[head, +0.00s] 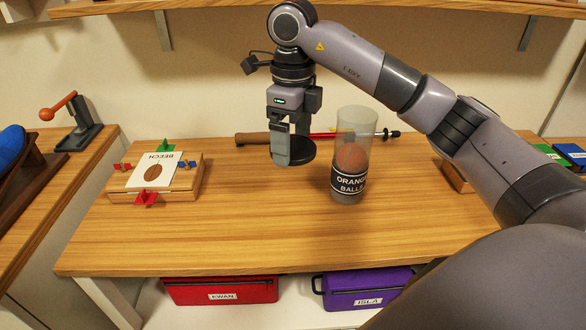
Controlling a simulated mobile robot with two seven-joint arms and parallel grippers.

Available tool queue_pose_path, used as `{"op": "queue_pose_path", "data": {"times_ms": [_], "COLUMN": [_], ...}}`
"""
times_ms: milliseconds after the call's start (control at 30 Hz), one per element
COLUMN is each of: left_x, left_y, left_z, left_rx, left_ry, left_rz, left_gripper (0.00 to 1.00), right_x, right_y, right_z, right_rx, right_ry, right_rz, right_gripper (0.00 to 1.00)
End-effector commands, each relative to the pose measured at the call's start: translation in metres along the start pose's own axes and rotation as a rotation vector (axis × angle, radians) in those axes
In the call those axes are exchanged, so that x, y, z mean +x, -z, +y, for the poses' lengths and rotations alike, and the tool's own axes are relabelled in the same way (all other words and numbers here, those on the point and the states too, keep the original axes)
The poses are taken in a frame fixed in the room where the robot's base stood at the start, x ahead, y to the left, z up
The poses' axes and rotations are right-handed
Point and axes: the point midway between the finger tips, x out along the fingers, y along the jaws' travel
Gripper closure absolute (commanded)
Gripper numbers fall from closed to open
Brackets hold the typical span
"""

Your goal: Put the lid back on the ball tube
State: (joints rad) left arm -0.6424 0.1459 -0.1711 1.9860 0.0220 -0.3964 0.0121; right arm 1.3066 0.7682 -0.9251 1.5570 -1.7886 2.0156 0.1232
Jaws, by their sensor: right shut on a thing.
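The ball tube (357,125) is a clear cylinder with a black label reading "ORANGE BALLS". It stands upright on the wooden bench, its top open, with an orange ball (351,157) inside. My right gripper (281,157) points down just left of the tube. It is shut on the lid (303,153), a dark round disc, which lies roughly level at the fingertips. The lid is apart from the tube and lower in the picture than its rim. The fingers hide part of the lid. My left gripper is out of view.
A wooden press (183,188) with a "BEECH" card and coloured knobs lies at left on the bench. A wooden-handled rod (252,138) lies behind the lid and tube. The front of the bench is clear.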

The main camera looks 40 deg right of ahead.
Motion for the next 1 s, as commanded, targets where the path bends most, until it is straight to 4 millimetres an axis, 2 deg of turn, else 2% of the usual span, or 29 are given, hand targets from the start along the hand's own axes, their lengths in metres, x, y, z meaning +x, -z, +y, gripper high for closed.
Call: {"op": "queue_pose_path", "data": {"times_ms": [33, 100, 367, 867, 1000], "left_x": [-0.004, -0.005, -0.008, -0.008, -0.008], "left_y": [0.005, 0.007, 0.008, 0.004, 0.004], "left_z": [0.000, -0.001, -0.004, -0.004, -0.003], "left_rx": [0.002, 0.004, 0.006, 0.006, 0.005], "left_ry": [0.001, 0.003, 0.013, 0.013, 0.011], "left_rz": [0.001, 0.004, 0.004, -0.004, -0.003], "left_gripper": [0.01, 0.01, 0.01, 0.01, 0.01], "right_x": [-0.014, -0.024, -0.045, -0.047, -0.042], "right_y": [0.000, 0.001, 0.000, 0.000, 0.000], "right_z": [-0.001, -0.001, -0.001, -0.001, 0.002], "right_rx": [0.003, 0.004, 0.003, -0.001, -0.078], "right_ry": [0.003, 0.002, 0.001, -0.001, 0.003], "right_rz": [0.001, 0.001, 0.003, 0.004, 0.005], "right_gripper": [0.38, 0.38, 0.38, 0.38, 0.38]}}
